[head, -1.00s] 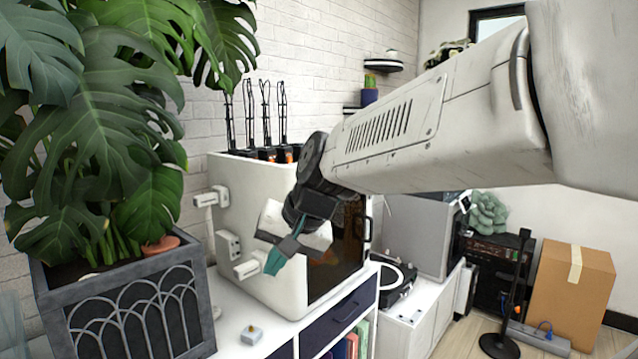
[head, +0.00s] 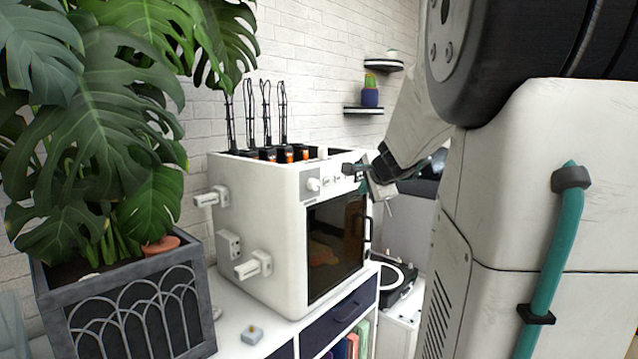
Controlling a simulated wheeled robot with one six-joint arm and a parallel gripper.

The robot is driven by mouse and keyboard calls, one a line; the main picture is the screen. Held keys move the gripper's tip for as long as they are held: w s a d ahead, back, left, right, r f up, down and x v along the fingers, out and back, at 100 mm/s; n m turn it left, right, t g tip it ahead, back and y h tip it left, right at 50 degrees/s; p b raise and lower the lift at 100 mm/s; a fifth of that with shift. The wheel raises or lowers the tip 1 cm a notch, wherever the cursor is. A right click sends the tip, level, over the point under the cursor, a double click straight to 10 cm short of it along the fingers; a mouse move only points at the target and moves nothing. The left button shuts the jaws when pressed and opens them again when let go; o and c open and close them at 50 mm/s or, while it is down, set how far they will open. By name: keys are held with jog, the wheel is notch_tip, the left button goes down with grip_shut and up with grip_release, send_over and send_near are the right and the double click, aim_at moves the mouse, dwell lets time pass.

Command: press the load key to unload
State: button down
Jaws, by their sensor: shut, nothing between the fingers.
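A white box-shaped machine (head: 258,205) with a dark front window (head: 335,245) stands on the white cabinet. A row of small pale keys (head: 326,182) runs along its upper front strip, right of a round white knob (head: 313,184). Their labels are too small to read, so I cannot tell which is the load key. My gripper (head: 354,171) is shut and empty, at the right part of this strip. Its tip covers part of the key row. I cannot tell whether it touches a key.
A big leafy plant in a grey planter (head: 125,310) fills the left. Black stalks and orange parts (head: 288,156) stand on the machine's top. The white cabinet top (head: 232,322) holds a small box with a blue button (head: 252,334). A wall shelf (head: 364,110) is behind.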

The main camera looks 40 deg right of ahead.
aim_at(327, 181)
jog(key=shift+w, duration=0.1)
jog(key=shift+w+a, duration=0.2)
jog(key=shift+w, duration=2)
jog(key=shift+w+a, duration=0.15)
jog(key=shift+w, duration=2)
jog(key=shift+w, duration=0.15)
jog(key=shift+w, duration=0.25)
jog(key=shift+w+a, duration=0.1)
jog(key=shift+w, duration=0.25)
jog(key=shift+s, duration=0.8)
jog(key=shift+s, duration=0.1)
